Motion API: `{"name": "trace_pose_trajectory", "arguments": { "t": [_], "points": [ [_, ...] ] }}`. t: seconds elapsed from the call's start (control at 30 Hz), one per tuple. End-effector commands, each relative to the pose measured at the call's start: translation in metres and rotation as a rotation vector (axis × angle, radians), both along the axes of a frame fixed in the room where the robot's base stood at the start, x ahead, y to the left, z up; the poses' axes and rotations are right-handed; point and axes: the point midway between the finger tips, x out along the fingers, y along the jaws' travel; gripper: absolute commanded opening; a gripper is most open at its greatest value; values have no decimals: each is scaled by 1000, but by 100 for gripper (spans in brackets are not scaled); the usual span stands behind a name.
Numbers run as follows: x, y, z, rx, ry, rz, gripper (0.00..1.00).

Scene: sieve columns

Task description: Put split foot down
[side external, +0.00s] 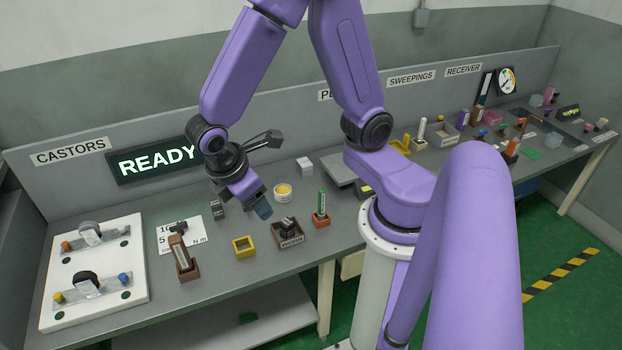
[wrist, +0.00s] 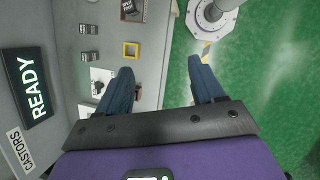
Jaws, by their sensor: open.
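My gripper (side external: 257,203) is above the table in front of the READY display. In the wrist view its two dark blue fingers (wrist: 160,82) are spread apart with nothing between them. Two small dark blocks with pale markings, one nearer (wrist: 88,56) and one farther (wrist: 88,28), lie on the table in the wrist view. One dark block (side external: 217,209) shows left of my gripper in the side view.
A white board (side external: 62,290) with two castor assemblies is at the left. A brown holder (side external: 187,272) stands beside it, near a white printed card (side external: 166,236). A yellow-white round tub (side external: 283,192) and an orange-based green stick (side external: 321,206) are to the right. Bare table surrounds the yellow frame.

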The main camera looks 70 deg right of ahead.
Motion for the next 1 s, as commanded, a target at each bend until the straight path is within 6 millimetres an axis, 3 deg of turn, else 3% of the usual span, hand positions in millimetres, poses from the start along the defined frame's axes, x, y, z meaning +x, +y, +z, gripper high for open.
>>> {"name": "trace_pose_trajectory", "arguments": {
  "t": [0.2,0.5,1.0],
  "points": [
    [-55,-1,40,196,-48,17,68],
    [-109,-11,64,385,-60,36,68],
    [-117,-13,66,413,-59,39,68]
  ]
}}
